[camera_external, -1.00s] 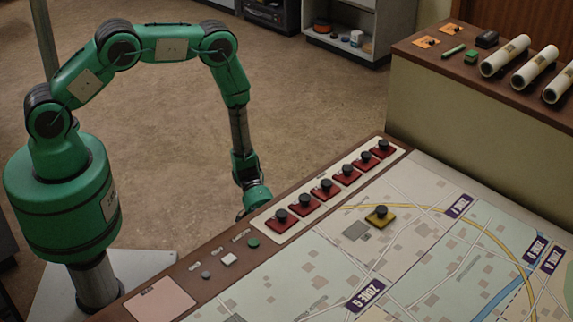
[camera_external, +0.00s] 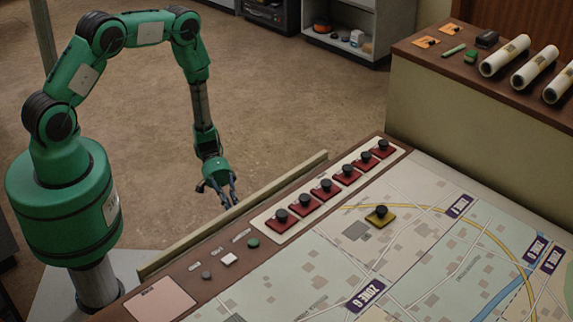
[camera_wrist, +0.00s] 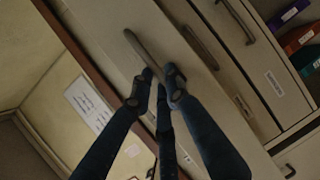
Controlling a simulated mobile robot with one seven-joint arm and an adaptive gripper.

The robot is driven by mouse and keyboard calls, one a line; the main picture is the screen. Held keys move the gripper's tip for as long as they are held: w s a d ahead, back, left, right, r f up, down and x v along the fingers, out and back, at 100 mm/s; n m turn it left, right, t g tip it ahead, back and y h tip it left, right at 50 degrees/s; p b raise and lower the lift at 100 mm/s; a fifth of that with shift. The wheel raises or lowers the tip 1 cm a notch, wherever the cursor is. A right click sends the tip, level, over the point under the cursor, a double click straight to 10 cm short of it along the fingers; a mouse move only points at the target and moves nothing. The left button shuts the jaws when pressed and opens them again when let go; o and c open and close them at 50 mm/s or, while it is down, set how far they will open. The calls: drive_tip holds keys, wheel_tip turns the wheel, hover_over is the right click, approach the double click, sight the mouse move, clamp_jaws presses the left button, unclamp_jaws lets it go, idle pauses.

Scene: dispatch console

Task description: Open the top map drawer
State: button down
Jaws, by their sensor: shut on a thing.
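The top map drawer's front (camera_external: 240,213) shows as a long pale strip standing out from the console's far side in the external view. My gripper (camera_external: 222,197) is at this strip, on its outer side. In the wrist view, my gripper (camera_wrist: 158,88) is shut on a bar handle (camera_wrist: 139,48) on a pale drawer front (camera_wrist: 100,25). The fingers cover the handle's lower end. In the external view the handle is hidden.
The console top (camera_external: 290,285) carries a map, red-based knobs and buttons. In the wrist view, other drawers with handles (camera_wrist: 200,47) lie to the right, with coloured items (camera_wrist: 290,14) beyond. Open floor (camera_external: 270,90) lies behind my arm.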

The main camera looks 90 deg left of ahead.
drive_tip(key=s+a, duration=0.7)
drive_tip(key=shift+a+b, duration=0.2)
drive_tip(key=shift+b, duration=0.25)
drive_tip(key=shift+s, duration=0.1)
drive_tip(key=c, duration=1.7)
unclamp_jaws()
drive_tip(key=shift+o, duration=0.2)
drive_tip(key=v, duration=1.2)
